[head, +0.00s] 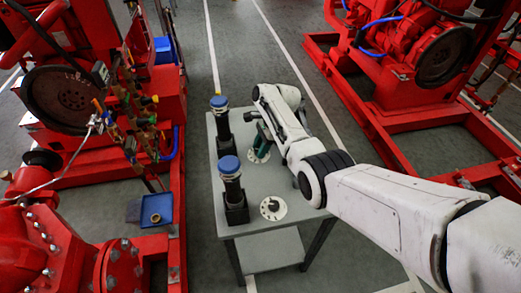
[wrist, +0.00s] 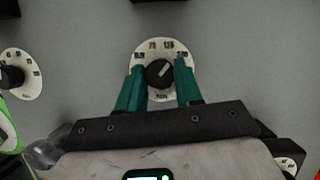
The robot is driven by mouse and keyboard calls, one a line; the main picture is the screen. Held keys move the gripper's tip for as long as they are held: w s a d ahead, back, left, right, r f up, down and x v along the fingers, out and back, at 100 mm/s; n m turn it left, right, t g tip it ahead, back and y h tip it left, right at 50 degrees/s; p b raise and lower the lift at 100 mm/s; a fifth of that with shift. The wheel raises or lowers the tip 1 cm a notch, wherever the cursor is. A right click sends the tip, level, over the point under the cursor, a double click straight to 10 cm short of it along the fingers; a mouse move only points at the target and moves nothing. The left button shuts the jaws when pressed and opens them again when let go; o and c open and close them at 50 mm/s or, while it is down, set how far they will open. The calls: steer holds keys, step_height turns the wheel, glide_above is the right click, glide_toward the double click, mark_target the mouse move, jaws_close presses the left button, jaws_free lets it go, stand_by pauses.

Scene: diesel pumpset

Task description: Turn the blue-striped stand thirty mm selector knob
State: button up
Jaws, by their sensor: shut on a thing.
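A black selector knob (wrist: 158,73) with a pale pointer line sits on a round white dial plate (wrist: 153,46) in the wrist view. The line points to the upper right. My gripper (wrist: 160,78) has its two teal fingers on either side of this knob, shut on it. In the head view my gripper (head: 263,138) is low over the far dial plate (head: 259,156) on the grey table; the knob there is mostly hidden. Two black stands with blue tops, a far one (head: 222,128) and a near one (head: 232,187), stand at the table's left. I cannot tell which knob belongs to the blue-striped stand.
A second dial plate (head: 273,208) lies nearer on the grey table (head: 262,235). Another knob and dial (wrist: 32,75) shows at the wrist view's left. Red pumpset machinery flanks the table, left (head: 170,95) and right (head: 390,85). Grey floor lies beyond the table.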

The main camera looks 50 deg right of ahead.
steer(key=n+b, duration=0.2)
steer(key=n+g+b, duration=0.1)
steer(key=n+b, duration=0.1)
steer(key=n+g+b, duration=0.1)
steer(key=n+b, duration=0.1)
steer(key=shift+w+f+y, duration=0.2)
steer(key=shift+f+y, duration=0.05)
steer(key=shift+y, duration=0.05)
steer(key=n+g+b, duration=0.1)
steer(key=n+b, duration=0.3)
steer(key=shift+w+r+g, duration=0.1)
steer(key=shift+g, duration=0.3)
steer(key=shift+r+n+h+b, duration=0.1)
steer(key=shift+n+h+b, duration=0.3)
steer(key=shift+n+b, duration=0.1)
steer(key=shift+r, duration=0.1)
steer(key=o, duration=1)
steer(key=shift+o, duration=0.2)
